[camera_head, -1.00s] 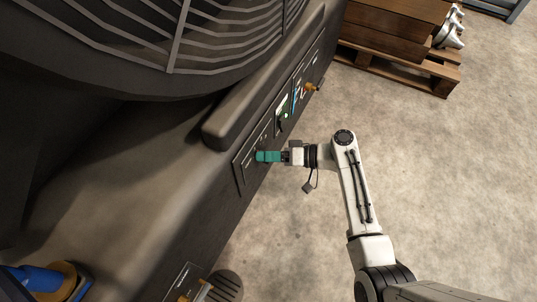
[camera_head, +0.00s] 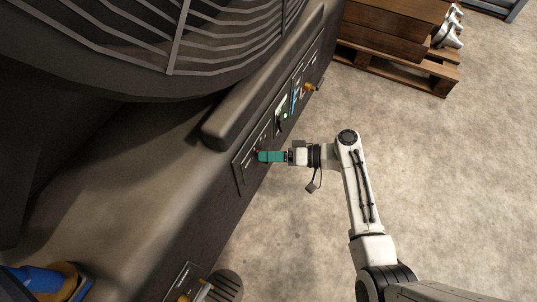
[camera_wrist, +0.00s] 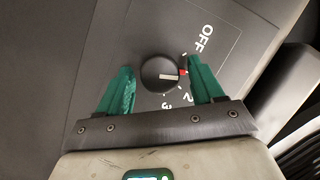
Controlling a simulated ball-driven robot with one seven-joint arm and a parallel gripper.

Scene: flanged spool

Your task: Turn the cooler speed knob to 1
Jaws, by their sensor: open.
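The cooler speed knob (camera_wrist: 157,70) is a round black dial with a pale bar on its face, set in a dark panel (camera_wrist: 140,32). OFF, 2 and 3 are printed around it. A red mark (camera_wrist: 183,72) lies at its right edge, between OFF and 2; no digit 1 shows clearly there, and the right finger covers part of that area. My gripper (camera_wrist: 160,74) is open, with one teal finger on each side of the knob. I cannot tell whether either finger touches it. In the head view my gripper (camera_head: 270,156) is at the panel and hides most of the knob.
The big dark machine (camera_head: 120,140) fills the left. Along its side are a green-lit switch (camera_head: 284,115) and an orange-brown fitting (camera_head: 311,87). A wooden pallet (camera_head: 400,70) stands at the top right. The concrete floor (camera_head: 450,190) is clear on the right.

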